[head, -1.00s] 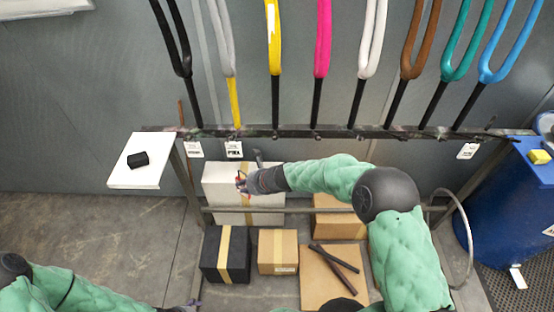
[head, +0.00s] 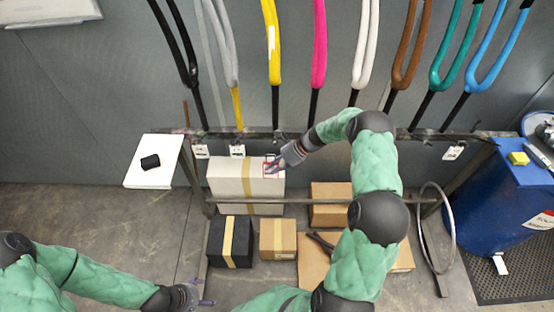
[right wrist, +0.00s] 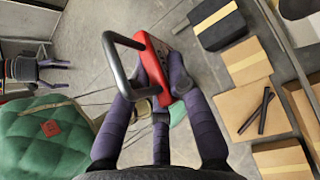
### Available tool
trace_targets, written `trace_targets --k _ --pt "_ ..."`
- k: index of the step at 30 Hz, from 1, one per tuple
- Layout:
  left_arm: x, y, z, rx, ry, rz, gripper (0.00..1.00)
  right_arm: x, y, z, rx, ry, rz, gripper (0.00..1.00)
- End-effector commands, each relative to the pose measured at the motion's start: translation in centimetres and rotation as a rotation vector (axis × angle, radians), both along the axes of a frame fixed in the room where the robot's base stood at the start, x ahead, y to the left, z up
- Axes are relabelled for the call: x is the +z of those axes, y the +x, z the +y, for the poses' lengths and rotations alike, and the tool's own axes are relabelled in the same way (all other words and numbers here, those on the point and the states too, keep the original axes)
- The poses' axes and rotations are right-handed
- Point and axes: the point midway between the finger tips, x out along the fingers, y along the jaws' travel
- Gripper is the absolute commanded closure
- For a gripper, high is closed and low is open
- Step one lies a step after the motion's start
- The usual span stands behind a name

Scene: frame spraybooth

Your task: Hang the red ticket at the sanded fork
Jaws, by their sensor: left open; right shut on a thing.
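The red ticket (right wrist: 158,68) has a dark grey wire loop (right wrist: 106,62) at its top. In the right wrist view it is pinched between the purple fingers of my right gripper (right wrist: 160,88). In the head view the red ticket (head: 270,167) and my right gripper (head: 277,164) are in front of the white box, just below the rail. My left gripper (head: 196,294) is open and empty at the lower left. Forks hang along the top; the yellow fork (head: 273,45) has a pale patch, and the grey fork (head: 222,45) has a yellow stem. I cannot tell for certain which is sanded.
The dark rail (head: 330,134) crosses under the forks, with white tags (head: 238,150) at some places. Boxes, such as the white box (head: 228,180), stand below it. A white shelf (head: 153,175) is left and a blue drum (head: 490,205) right.

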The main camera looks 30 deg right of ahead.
Motion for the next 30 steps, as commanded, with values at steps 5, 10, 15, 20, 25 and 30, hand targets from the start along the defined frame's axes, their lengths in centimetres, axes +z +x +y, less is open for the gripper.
trace_targets --k 5,10,15,20,25,30 --pt "1.2 0.0 0.0 0.000 0.000 0.000 0.15 0.3 -0.7 -1.2 0.043 0.006 0.008 1.00" --pt "0.9 0.0 0.0 0.000 0.000 0.001 0.15 0.1 -0.4 -1.5 0.049 0.006 0.008 1.00" --pt "0.5 0.0 0.0 0.000 0.000 0.001 0.15 -0.1 0.2 -1.8 0.048 0.006 0.008 1.00" --pt "0.1 0.0 0.0 0.000 0.000 0.001 0.15 -0.2 0.9 -2.2 0.048 0.005 0.008 1.00" --pt "-0.4 0.0 0.0 0.000 0.000 0.001 0.15 -0.2 1.7 -2.7 0.048 0.006 0.008 1.00" --pt "-0.8 0.0 0.0 0.000 0.000 0.001 0.15 -0.3 2.4 -3.1 0.046 0.005 0.008 1.00"
